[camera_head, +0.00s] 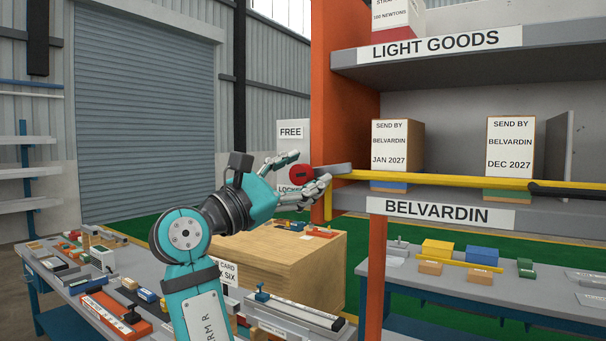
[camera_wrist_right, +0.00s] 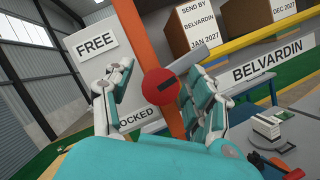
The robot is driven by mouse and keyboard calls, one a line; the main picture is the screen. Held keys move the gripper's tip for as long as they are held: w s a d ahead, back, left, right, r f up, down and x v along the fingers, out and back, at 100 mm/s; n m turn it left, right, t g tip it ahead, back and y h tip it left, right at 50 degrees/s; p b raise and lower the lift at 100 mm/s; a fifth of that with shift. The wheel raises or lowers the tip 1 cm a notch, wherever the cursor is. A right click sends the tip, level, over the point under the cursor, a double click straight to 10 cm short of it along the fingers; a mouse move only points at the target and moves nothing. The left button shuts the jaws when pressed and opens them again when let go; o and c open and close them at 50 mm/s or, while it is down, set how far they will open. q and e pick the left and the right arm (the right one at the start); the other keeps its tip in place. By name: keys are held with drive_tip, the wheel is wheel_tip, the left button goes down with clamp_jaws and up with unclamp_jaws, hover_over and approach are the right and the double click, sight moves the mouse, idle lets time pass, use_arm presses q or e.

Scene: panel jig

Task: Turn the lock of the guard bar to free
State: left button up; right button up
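The lock is a red round knob (camera_head: 301,175) with a grey lever (camera_head: 332,169) reaching out to the right. It sits by a white plate (camera_head: 293,146) marked FREE above and LOCKED below. The yellow guard bar (camera_head: 430,181) runs across the shelf front to the right. My right gripper (camera_head: 309,170) is open at the knob, one finger above and one below in the head view. In the right wrist view the knob (camera_wrist_right: 160,87) shows between the spread fingers (camera_wrist_right: 158,76); I cannot tell whether they touch it. My left gripper is out of view.
An orange post (camera_head: 340,90) stands beside the lock. Boxes (camera_head: 393,148) stand on the shelf behind the bar. Below are a large wooden box (camera_head: 290,265) and a cluttered bench (camera_head: 60,285). A second bench (camera_head: 480,290) stands at right.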

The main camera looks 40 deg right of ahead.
clamp_jaws()
drive_tip(key=shift+d, duration=0.1)
idle(0.3)
